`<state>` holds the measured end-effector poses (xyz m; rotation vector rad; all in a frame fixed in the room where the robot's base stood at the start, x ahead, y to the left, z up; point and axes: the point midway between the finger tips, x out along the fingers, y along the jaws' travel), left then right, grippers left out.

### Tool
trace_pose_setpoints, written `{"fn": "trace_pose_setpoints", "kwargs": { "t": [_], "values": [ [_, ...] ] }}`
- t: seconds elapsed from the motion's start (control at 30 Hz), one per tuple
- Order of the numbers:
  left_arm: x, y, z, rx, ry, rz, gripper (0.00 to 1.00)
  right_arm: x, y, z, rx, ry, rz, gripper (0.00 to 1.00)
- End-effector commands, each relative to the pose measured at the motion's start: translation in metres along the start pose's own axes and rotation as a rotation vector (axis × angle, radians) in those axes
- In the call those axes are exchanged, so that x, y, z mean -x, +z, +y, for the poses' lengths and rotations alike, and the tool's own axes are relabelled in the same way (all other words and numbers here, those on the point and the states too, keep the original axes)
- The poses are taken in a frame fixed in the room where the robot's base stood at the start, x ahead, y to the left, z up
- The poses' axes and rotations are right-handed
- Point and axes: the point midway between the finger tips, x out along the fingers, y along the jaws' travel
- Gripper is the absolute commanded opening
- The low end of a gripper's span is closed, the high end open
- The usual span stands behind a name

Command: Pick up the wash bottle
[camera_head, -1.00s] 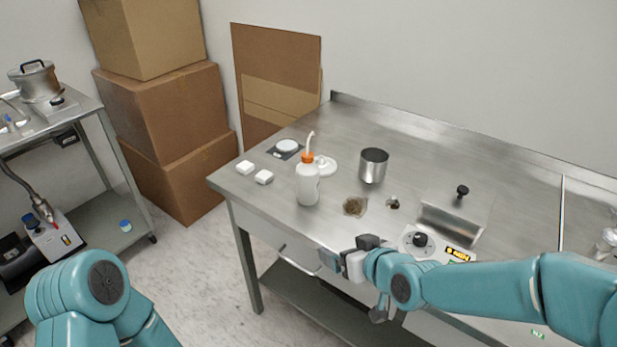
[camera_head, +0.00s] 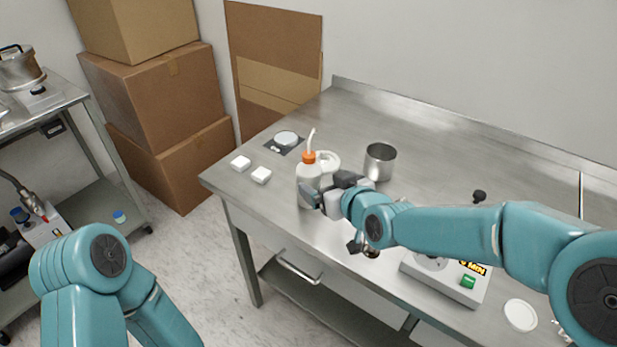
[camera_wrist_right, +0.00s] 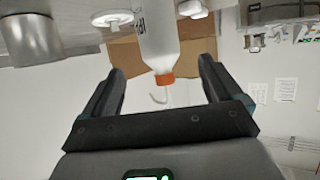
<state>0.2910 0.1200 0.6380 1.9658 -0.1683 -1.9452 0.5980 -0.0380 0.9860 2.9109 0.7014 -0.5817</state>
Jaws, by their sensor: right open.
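The wash bottle (camera_head: 307,182) is white with an orange collar and a bent spout. It stands upright near the front edge of the steel table. My right gripper (camera_head: 322,197) is at the bottle's right side and covers part of its lower body. In the right wrist view the bottle (camera_wrist_right: 157,38) shows upside down between the two open fingers of the gripper (camera_wrist_right: 160,85), with space on both sides. Whether a finger touches it I cannot tell. Of my left arm only teal links show at the lower left; its gripper is out of view.
A steel cup (camera_head: 380,162) stands right of the bottle, and a white lid-like disc (camera_head: 327,160) lies behind it. Two white blocks (camera_head: 251,170) lie to its left. A hot-plate-like device (camera_head: 447,276) is at the front right. The back of the steel table (camera_head: 430,125) is clear.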

Motion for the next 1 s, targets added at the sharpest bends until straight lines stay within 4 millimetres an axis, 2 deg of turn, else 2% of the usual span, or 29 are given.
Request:
{"fn": "trace_pose_setpoints", "kwargs": {
  "t": [0.1, 0.37, 0.6, 0.73, 0.93, 1.0],
  "values": [
    [0.005, 0.0, 0.002, 0.0, 0.0, 0.0, 0.43, -0.024, -0.001, -0.001, 0.0, -0.001, -0.001, 0.92],
    [0.009, 0.0, 0.003, 0.0, 0.0, 0.0, 0.43, -0.049, 0.0, 0.0, 0.0, 0.0, -0.001, 0.92],
    [0.019, 0.0, 0.007, 0.0, 0.0, 0.0, 0.43, -0.088, 0.003, 0.002, 0.0, 0.0, -0.001, 0.92],
    [0.02, 0.0, 0.007, 0.0, 0.0, 0.0, 0.43, -0.098, 0.003, 0.002, -0.001, 0.0, 0.0, 0.92],
    [0.019, 0.0, 0.007, 0.0, 0.0, 0.0, 0.43, -0.098, 0.004, 0.002, -0.001, 0.0, 0.0, 0.92],
    [0.019, 0.001, 0.007, 0.0, 0.0, 0.0, 0.43, -0.098, 0.004, 0.002, -0.001, 0.0, 0.0, 0.69]
  ]
}}
